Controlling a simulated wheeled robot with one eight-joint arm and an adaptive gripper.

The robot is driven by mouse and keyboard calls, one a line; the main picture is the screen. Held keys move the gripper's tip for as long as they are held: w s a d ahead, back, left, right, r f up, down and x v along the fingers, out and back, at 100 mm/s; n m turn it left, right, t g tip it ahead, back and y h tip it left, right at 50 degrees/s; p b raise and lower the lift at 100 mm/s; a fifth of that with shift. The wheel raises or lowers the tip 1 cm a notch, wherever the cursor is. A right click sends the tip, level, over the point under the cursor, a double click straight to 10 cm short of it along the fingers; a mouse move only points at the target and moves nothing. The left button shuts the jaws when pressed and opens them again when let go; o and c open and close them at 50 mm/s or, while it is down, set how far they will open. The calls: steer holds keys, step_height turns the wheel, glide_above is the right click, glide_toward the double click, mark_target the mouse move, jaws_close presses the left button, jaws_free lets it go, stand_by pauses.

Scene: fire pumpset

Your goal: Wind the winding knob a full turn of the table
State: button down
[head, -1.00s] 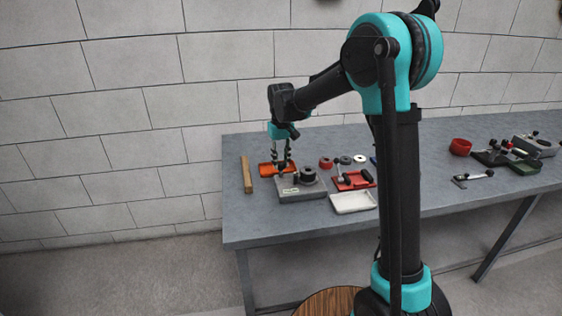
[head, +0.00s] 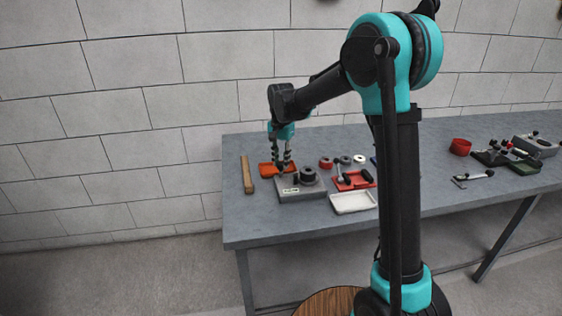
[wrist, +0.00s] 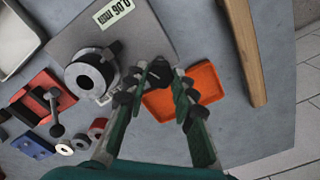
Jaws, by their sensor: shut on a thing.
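The winding device is a grey flat block (head: 313,190) with a dark round spool (head: 307,174) on top, near the left end of the table. It also shows in the wrist view (wrist: 140,38), with a printed label and the spool (wrist: 88,73). The small black winding knob (wrist: 159,70) sits at the block's edge beside the spool. My gripper (head: 281,169) reaches down to this edge. In the wrist view its fingertips (wrist: 157,80) are closed around the knob, which they partly hide.
An orange tray (wrist: 203,82) lies close beside the fingers. A wooden bar (head: 247,174) lies left of it. A red fixture (head: 350,181), a white tray (head: 353,202) and small rings (head: 345,160) are to the right. Bare table (head: 265,225) lies in front.

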mark_target(281, 164)
steer(key=shift+m, duration=2.3)
steer(key=c, duration=1.3)
jaws_free()
steer(key=shift+o, duration=0.2)
step_height(281, 164, up, 12)
